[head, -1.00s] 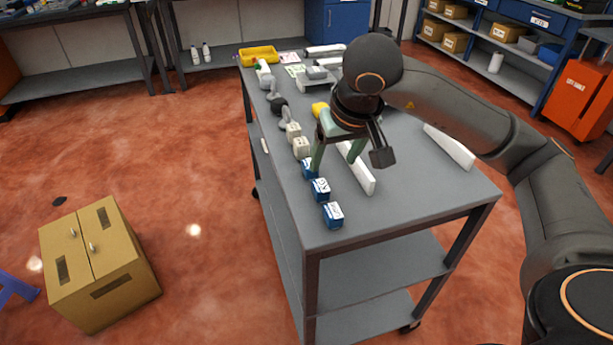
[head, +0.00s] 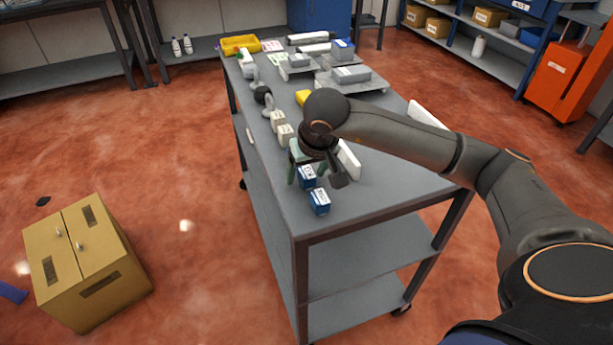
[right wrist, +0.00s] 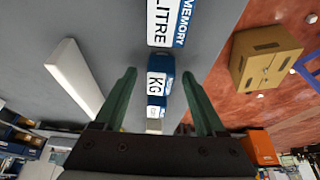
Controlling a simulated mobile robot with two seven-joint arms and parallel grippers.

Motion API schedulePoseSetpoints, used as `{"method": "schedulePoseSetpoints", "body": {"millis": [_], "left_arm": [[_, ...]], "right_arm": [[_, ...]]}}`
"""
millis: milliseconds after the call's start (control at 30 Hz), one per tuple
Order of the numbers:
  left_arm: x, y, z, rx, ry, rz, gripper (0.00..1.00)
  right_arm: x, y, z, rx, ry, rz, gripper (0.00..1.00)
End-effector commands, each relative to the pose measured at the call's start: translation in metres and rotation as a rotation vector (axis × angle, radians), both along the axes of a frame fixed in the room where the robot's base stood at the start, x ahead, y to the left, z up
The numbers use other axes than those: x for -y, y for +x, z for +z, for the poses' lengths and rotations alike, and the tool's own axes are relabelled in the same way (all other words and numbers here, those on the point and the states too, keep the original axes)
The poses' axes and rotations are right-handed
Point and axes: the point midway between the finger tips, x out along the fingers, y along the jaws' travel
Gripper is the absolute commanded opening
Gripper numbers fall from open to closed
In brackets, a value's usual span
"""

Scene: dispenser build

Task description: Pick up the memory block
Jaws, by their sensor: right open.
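Several blue blocks with white labels stand in a row along the left edge of the grey cart top. The nearest blue block (head: 319,201) reads "MEMORY" and "LITRE" in the right wrist view (right wrist: 170,20). The block behind it (head: 307,177) reads "KG" in the right wrist view (right wrist: 158,84). Another blue block shows partly beyond it there and is hidden by my gripper in the head view. My right gripper (head: 306,172) is open over the row, its green fingers spread to either side of the KG block's line. I cannot tell its height above the blocks. My left gripper is not in view.
Beige blocks (head: 285,134) continue the row on the cart (head: 370,205). A white bar (head: 348,160) lies right of the gripper. The cart's near right top is clear.

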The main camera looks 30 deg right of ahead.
Motion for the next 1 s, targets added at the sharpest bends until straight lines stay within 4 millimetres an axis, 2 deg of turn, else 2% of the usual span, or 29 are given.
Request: {"method": "schedulePoseSetpoints", "body": {"millis": [233, 867, 1000], "left_arm": [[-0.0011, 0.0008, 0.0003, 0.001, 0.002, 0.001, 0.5], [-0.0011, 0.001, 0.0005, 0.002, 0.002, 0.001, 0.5], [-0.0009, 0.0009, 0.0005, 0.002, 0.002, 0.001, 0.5]], "right_arm": [[0.0003, 0.0008, -0.0017, 0.001, -0.001, 0.001, 0.72], [0.0004, 0.0007, -0.0012, 0.001, 0.0, 0.0, 0.02], [0.0005, 0.0006, -0.0012, 0.001, 0.0, 0.0, 0.0]]}}
